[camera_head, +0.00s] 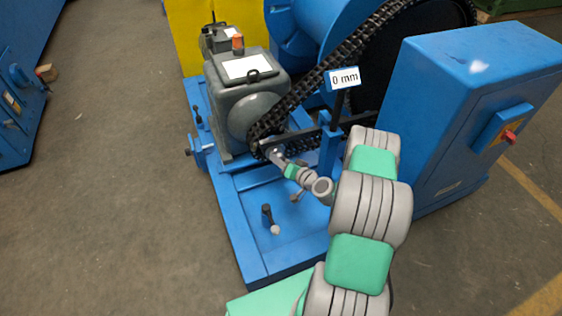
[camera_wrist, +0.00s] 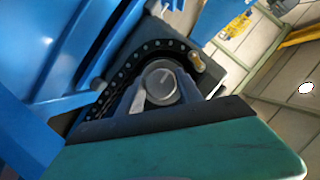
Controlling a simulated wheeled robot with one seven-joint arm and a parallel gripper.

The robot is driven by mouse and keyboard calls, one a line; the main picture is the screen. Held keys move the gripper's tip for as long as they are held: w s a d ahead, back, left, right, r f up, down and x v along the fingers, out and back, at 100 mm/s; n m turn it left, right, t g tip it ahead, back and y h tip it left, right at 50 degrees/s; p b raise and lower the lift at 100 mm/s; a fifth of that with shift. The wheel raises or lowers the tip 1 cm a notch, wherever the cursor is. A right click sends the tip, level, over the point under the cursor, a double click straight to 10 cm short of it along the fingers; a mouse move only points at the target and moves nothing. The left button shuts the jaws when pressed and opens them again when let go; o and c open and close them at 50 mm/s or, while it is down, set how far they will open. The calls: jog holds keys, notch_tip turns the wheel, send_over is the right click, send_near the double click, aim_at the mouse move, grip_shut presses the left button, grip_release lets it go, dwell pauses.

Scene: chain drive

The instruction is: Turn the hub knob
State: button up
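The hub knob (camera_wrist: 161,84) is a round grey disc with a pale mark on its face, inside the black chain loop in the wrist view. My gripper (camera_wrist: 163,88) has one finger on each side of it, with the fingertips very close to its rim. I cannot tell whether they touch it. In the head view my gripper (camera_head: 272,154) reaches the lower end of the chain (camera_head: 303,90), beside the grey gearbox (camera_head: 245,97). The knob is hidden there behind my gripper.
A "0 mm" display (camera_head: 344,78) stands on a post by the chain. A blue cabinet (camera_head: 470,110) with a red switch is on the right. A small lever (camera_head: 268,214) stands on the blue base (camera_head: 243,240). Open floor (camera_head: 110,220) lies to the left.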

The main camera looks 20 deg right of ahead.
jog(key=o, duration=0.3)
jog(key=p+v, duration=0.2)
jog(key=v, duration=0.5)
jog(key=shift+s+r, duration=0.15)
jog(key=shift+s, duration=0.2)
jog(key=shift+d, duration=0.1)
